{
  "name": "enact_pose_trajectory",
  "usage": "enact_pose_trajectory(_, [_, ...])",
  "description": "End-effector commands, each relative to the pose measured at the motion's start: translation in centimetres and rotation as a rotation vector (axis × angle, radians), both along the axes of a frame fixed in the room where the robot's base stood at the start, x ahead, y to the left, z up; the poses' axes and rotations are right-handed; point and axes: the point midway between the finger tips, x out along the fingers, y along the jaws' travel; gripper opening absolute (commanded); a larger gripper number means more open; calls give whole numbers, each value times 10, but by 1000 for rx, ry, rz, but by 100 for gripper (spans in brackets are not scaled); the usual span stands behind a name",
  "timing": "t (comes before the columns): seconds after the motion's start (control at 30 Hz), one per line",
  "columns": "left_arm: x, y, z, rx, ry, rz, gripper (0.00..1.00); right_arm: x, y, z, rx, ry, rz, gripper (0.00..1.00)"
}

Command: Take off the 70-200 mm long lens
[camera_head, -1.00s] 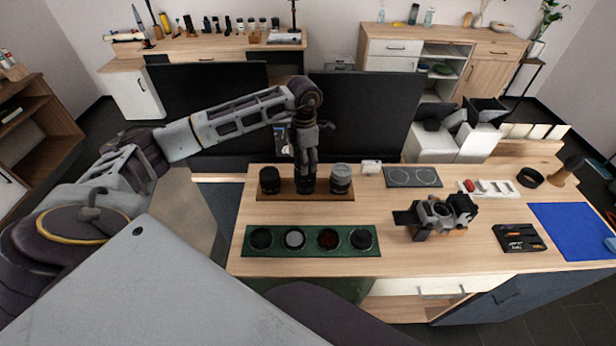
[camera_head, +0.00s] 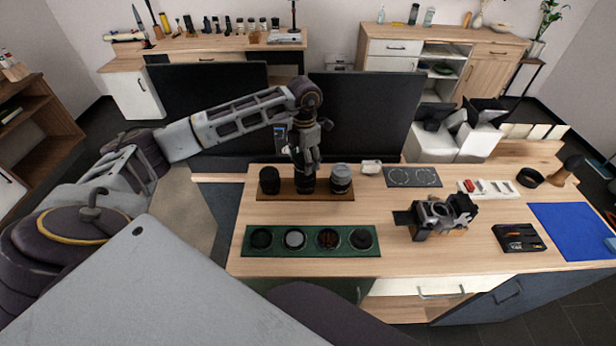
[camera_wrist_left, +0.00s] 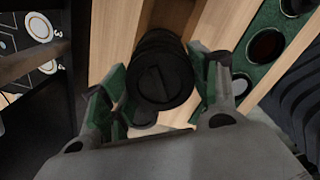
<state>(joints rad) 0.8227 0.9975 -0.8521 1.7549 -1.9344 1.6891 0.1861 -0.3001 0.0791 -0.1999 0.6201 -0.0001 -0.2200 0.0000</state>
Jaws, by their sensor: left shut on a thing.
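The long lens (camera_head: 306,187) is a dark cylinder in the middle of the brown wooden lens holder (camera_head: 288,194), between two shorter lenses. My left gripper (camera_head: 308,170) points down over it and is shut on it. In the left wrist view the round black end of the lens (camera_wrist_left: 158,82) sits between the green-padded fingers. Whether the lens's lower end rests in the holder is hidden. The camera (camera_head: 440,215) stands to the right on the table. My right gripper is not in view.
A dark lens (camera_head: 269,180) and a grey-topped lens (camera_head: 341,178) stand close on either side. A green tray (camera_head: 251,241) with several round filters lies in front. A grey mat (camera_head: 412,177) and a blue mat (camera_head: 573,227) lie to the right. Dark screens stand behind.

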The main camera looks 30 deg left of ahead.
Motion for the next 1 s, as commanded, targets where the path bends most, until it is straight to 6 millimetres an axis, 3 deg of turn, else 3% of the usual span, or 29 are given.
enact_pose_trajectory(0.3, [0,0,0,0,1,151,34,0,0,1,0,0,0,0])
enact_pose_trajectory(1.0, [0,0,7,-1,-1,148,34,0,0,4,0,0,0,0])
